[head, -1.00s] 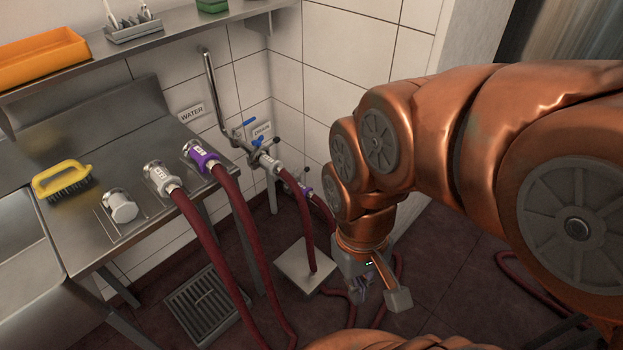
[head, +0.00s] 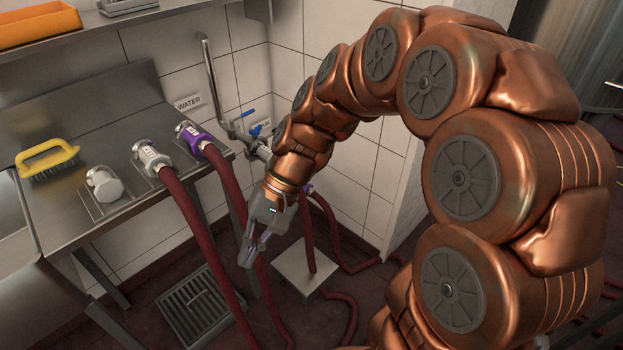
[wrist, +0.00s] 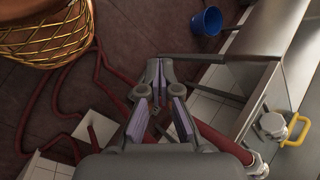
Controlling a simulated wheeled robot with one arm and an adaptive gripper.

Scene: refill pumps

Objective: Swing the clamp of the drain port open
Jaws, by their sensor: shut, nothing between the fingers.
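The drain port is on the wall pipework by the small sign (head: 263,125), partly covered by my arm. Blue-handled valves (head: 256,130) show just left of my arm, and a metal fitting (head: 264,152) shows beside it. A bit of purple coupling (head: 308,189) shows right of my wrist. I cannot make out the clamp; my arm covers much of that area. My gripper (head: 248,256) is shut and empty, pointing down in front of the pipework, above the floor near the red hoses. In the wrist view, its purple-padded fingers (wrist: 158,70) have nothing between them.
A steel counter (head: 120,140) at left holds a yellow brush (head: 47,160), a capped port (head: 103,184) and two hose couplings, one white (head: 150,158) and one purple (head: 193,136). Red hoses (head: 190,220) hang to the floor by a grate (head: 194,306). A blue bucket (wrist: 206,22) stands beyond.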

